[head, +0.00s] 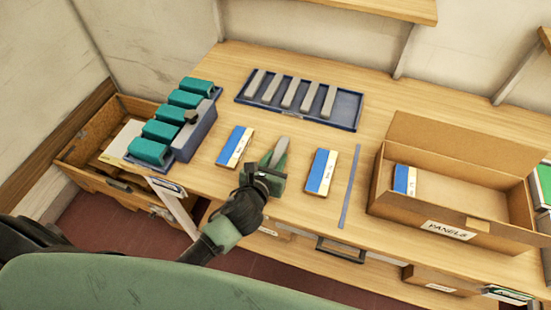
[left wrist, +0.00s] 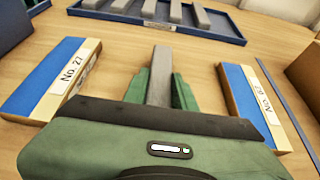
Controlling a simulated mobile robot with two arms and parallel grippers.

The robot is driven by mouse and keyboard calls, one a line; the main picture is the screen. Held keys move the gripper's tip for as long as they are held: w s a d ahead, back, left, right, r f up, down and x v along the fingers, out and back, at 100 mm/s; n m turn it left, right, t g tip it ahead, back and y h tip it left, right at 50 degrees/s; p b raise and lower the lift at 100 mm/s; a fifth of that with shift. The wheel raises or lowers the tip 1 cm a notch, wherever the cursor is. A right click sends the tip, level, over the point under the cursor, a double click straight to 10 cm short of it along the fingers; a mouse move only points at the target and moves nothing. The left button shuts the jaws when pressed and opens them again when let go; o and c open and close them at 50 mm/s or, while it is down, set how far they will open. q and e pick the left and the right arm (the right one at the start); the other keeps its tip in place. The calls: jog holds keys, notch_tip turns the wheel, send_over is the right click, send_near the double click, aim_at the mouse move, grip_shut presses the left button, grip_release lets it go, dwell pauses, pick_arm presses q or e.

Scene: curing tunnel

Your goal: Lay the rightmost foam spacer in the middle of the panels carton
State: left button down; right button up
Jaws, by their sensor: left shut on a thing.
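My left gripper (head: 271,165) is shut on a grey foam spacer (head: 281,146), held over the table between two blue-and-white panels. In the left wrist view the spacer (left wrist: 160,72) sticks out between the green fingers (left wrist: 157,90). Several more grey foam spacers (head: 290,92) lie in a dark blue tray (head: 346,112) at the back; the tray's right end is bare. The open panels carton (head: 400,207), labelled PANELS, stands at the right. One blue-and-white panel (head: 404,180) is at its left end; the visible middle floor is bare. My right gripper is not in view.
Two panels, left (head: 235,147) and right (head: 321,172), lie on the table (head: 375,120) beside the gripper. A thin blue strip (head: 349,187) lies left of the carton. Teal blocks (head: 160,131) and a blue-grey holder (head: 195,133) stand at the left.

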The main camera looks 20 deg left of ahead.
pick_arm(q)
jog(key=c, duration=1.6)
grip_release()
jog(key=shift+f, duration=0.2)
jog(key=o, duration=0.5)
jog(key=shift+c, duration=0.2)
jog(key=shift+r, duration=0.15)
